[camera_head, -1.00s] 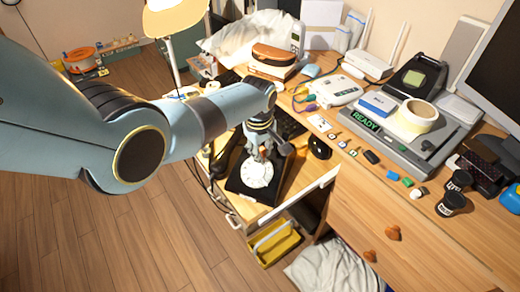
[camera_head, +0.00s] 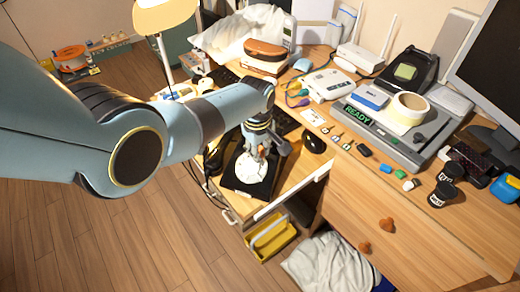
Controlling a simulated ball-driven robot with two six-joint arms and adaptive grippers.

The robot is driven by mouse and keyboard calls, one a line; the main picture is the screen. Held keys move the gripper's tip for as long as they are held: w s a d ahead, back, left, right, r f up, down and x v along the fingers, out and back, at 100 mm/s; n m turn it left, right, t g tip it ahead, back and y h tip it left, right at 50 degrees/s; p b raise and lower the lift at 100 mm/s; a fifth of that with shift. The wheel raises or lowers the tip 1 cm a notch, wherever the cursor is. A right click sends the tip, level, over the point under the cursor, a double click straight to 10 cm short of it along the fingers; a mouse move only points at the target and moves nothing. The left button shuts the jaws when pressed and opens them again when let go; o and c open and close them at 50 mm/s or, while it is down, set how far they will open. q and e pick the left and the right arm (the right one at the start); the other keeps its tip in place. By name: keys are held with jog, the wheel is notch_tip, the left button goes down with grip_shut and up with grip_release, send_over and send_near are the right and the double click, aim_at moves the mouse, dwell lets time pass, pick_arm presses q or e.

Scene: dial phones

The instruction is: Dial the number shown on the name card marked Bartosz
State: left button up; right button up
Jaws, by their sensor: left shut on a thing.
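A black dial phone (camera_head: 232,181) with a white round dial (camera_head: 251,176) stands on the lower shelf at the desk's left side. My left gripper (camera_head: 259,155) points down at the upper part of the dial. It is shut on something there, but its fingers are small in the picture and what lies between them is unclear. Several small cards or tags, such as one white card (camera_head: 313,117), lie on the desk, too small to read, so I cannot tell which is marked Bartosz. My right gripper is not in view.
A round black object (camera_head: 314,142) lies right of the phone. A yellow bin (camera_head: 270,238) is below the shelf.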

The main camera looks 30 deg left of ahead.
pick_arm(q)
jog(key=shift+s+d+f, duration=0.2)
jog(key=shift+s+d, duration=0.15)
jog(key=shift+d, duration=0.05)
jog(key=shift+s+d+p, duration=0.1)
jog(key=shift+s+p, duration=0.05)
jog(key=shift+p, duration=0.2)
jog(key=shift+s+d+f, duration=0.25)
jog(key=shift+s, duration=0.15)
jog(key=shift+s+f+p, duration=0.25)
jog(key=shift+s+p, duration=0.25)
jog(key=shift+s, duration=0.15)
